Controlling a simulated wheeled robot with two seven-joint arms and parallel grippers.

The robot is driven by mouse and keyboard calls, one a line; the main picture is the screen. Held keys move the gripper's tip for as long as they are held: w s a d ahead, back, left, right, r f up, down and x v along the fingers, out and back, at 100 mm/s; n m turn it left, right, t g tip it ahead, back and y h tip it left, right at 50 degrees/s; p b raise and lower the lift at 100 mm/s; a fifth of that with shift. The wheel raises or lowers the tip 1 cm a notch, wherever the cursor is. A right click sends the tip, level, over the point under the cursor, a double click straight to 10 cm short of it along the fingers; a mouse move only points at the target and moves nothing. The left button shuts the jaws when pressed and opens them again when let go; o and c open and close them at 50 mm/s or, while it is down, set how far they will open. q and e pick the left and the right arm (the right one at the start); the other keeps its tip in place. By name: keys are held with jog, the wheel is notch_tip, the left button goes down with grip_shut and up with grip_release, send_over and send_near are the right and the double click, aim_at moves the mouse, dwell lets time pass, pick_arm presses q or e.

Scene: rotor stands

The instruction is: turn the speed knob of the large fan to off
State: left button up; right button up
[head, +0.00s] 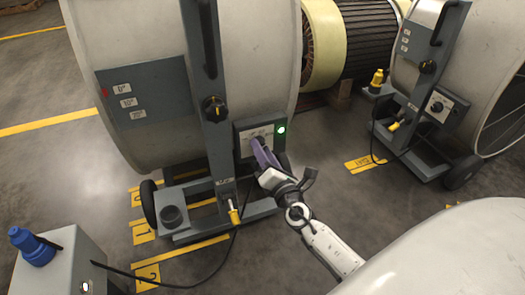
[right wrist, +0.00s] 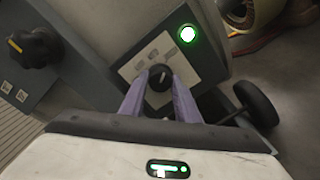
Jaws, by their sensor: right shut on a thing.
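The large fan (head: 135,60) is a big pale drum on a grey wheeled stand. Its control panel (head: 247,146) is a light plate in a dark box with a lit green lamp (head: 281,129) at its right. The black speed knob (right wrist: 159,78) shows between my fingertips in the right wrist view; in the head view my gripper mostly hides it. My right gripper (right wrist: 158,92), with purple fingers, is shut on the knob, and it also shows at the panel in the head view (head: 259,147). The knob's exact setting is too small to read. My left gripper is not in view.
A second fan (head: 425,60) stands at the right. A larger black knob (head: 214,108) sits on the upright.

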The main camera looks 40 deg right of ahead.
jog(key=shift+n, duration=0.3)
pick_arm(q)
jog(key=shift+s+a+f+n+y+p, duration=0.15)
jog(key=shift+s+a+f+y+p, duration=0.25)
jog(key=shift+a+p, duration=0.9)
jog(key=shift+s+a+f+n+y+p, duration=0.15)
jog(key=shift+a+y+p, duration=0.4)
jog(key=shift+p, duration=1.4)
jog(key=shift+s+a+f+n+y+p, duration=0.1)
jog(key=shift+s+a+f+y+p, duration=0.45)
jog(key=shift+p, duration=1.1)
pick_arm(e)
jog(key=shift+n, duration=11.7)
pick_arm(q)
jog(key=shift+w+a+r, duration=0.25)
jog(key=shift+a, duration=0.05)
pick_arm(e)
jog(key=o, duration=1)
jog(key=shift+o, duration=0.2)
